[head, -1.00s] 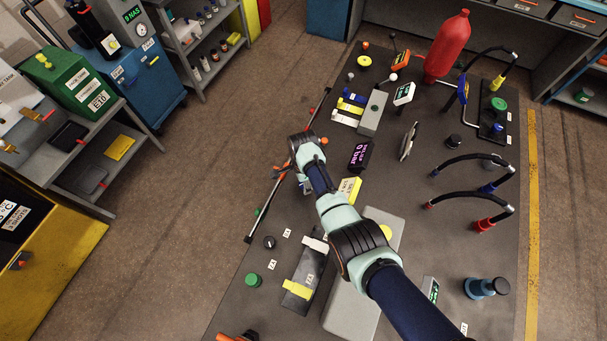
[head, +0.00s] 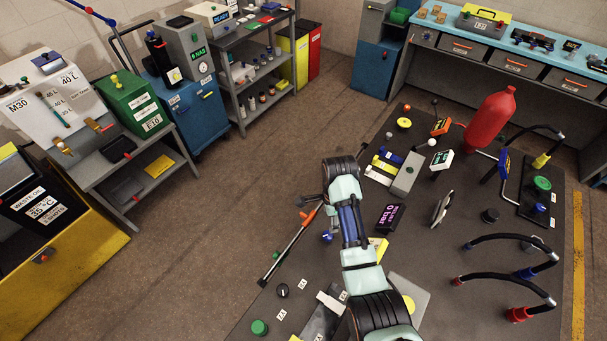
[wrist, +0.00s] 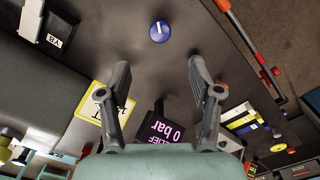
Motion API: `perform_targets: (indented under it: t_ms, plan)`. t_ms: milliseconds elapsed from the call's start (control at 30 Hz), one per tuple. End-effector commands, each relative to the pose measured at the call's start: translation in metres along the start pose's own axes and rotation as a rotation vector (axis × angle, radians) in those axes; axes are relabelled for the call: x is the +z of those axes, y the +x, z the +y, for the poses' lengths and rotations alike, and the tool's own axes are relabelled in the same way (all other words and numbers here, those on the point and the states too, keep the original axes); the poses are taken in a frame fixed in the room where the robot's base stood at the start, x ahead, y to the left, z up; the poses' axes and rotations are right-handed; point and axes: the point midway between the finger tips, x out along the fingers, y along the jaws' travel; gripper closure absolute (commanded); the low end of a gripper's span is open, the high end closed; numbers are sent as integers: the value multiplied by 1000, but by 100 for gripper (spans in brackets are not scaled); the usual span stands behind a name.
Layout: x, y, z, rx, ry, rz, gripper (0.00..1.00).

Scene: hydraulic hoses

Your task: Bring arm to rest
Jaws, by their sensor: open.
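My arm reaches up from the bottom of the head view over the dark mat (head: 470,270). My gripper (head: 308,201) is at its far end, partly hidden behind the wrist. In the wrist view my gripper (wrist: 160,70) has its two fingers spread wide apart, with nothing between them. A blue knob (wrist: 159,32) lies beyond the fingertips; it also shows in the head view (head: 327,237). The black "0 bar" display (wrist: 162,132) shows between the finger bases, and right of my arm in the head view (head: 389,217).
A red cylinder (head: 490,120), black hoses (head: 505,238) and fittings cover the mat's right side. A long orange-and-grey tool (head: 290,245) lies along its left edge. Shelves, a blue cabinet (head: 190,115) and a drawer bench (head: 505,60) stand around. The brown floor at left is clear.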

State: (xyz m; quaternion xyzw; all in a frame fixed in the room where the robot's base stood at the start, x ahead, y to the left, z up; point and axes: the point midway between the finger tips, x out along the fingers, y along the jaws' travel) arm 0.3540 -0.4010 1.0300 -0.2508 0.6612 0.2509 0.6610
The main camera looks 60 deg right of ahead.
Motion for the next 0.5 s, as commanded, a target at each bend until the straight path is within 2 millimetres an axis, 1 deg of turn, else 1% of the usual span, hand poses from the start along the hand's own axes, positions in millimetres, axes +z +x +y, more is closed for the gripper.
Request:
perform_targets:
  t_ms: [300, 333, 367, 433, 467, 500]
  plan:
    - [0, 0, 0, -1, -2, 0, 36]
    - [6, -1, 0, -12, -27, 0, 36]
    - [14, -2, -1, -30, -65, 0, 36]
    - [46, -10, -2, -103, -222, 2, 36]
    - [65, -15, 0, -147, -319, 6, 36]
    - [95, -25, 4, -219, -471, 13, 36]
